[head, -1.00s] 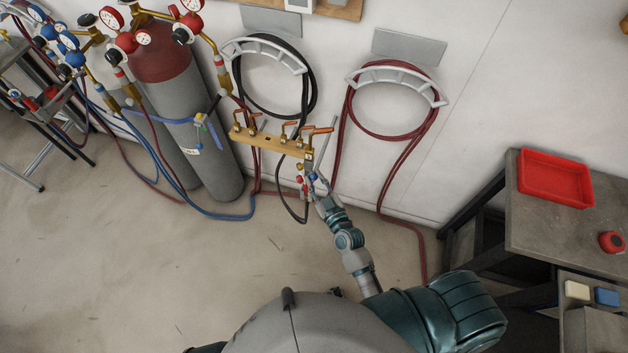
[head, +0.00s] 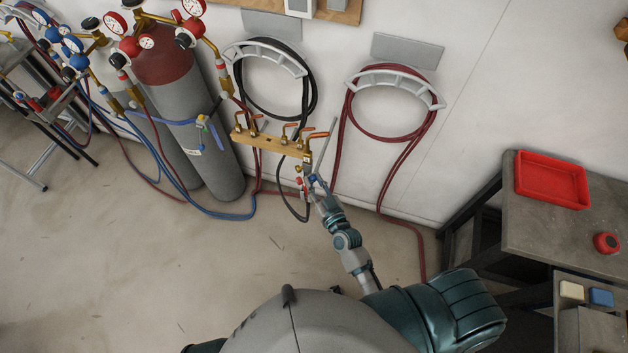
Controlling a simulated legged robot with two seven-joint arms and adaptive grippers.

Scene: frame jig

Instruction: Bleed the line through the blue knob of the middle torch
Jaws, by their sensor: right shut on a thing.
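A torch (head: 326,145) with a thin grey tube stands upright, slightly tilted, at the right end of the brass manifold (head: 270,143) on the wall. A small red knob (head: 299,181) shows low on its left side. My right gripper (head: 313,181) is at the torch's lower end, small in view, and is shut on what looks like its blue knob. The fingers mostly hide that knob. No other torch is clear to me, so I cannot tell whether this is the middle one. My left gripper is out of view.
Gas cylinders (head: 163,60) with gauges stand at the left, with blue and red hoses on the floor. A black hose (head: 313,85) and a red hose (head: 350,115) hang on wall racks. A bench (head: 530,225) with a red tray (head: 520,190) stands at the right.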

